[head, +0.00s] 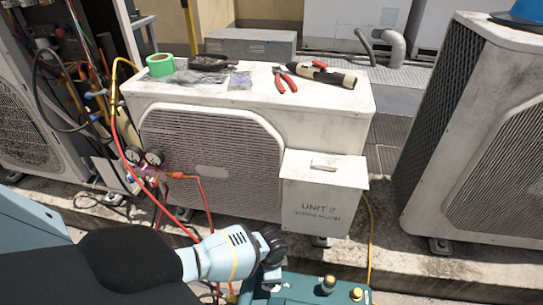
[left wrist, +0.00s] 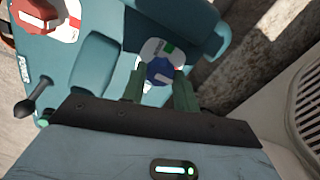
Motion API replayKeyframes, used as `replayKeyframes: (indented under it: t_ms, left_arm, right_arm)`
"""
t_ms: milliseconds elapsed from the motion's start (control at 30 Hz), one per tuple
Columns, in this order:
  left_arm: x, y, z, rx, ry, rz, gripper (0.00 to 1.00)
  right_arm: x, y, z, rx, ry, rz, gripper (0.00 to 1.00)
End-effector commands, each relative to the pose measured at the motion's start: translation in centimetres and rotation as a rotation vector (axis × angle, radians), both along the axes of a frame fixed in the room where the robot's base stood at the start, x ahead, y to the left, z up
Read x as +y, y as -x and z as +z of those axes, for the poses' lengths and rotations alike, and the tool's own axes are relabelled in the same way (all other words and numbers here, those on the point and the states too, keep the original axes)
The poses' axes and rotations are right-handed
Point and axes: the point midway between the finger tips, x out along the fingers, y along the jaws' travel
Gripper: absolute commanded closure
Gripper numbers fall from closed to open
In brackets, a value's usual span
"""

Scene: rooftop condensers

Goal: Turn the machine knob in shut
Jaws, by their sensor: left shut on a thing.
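The teal machine (head: 310,290) stands at the bottom middle of the head view and fills the upper left of the left wrist view (left wrist: 100,65). A blue knob (left wrist: 160,70) sits on it over a white round plate with a green mark and a red mark. A red knob (left wrist: 45,12) is at the top left of the left wrist view. My left gripper (left wrist: 158,80) has its two fingers on either side of the blue knob, shut on it. In the head view my left gripper (head: 272,265) hides this knob. My right gripper is not in view.
Behind the machine stands a white condenser (head: 215,160) with pliers (head: 284,80), green tape (head: 160,65) and other tools on top. A white box (head: 323,195) is fixed to its front. Gauges with red hoses (head: 145,158) hang left. Another condenser (head: 480,130) stands right.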

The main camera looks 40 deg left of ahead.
Motion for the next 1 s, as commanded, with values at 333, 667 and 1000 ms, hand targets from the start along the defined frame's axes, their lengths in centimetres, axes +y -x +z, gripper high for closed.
replayKeyframes:
  t_ms: [333, 667, 1000]
  left_arm:
    - [0.0, 0.1, -0.1, 0.003, 0.0, 0.001, 0.48]
    - [0.0, 0.0, 0.7, -0.001, 0.001, 0.001, 0.48]
    - [0.0, 0.0, 5.9, -0.003, 0.0, 0.001, 0.48]
  right_arm:
    - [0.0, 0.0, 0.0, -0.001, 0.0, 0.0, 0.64]
    - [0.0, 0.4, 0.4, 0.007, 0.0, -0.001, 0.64]
    - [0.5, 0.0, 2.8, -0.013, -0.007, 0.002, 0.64]
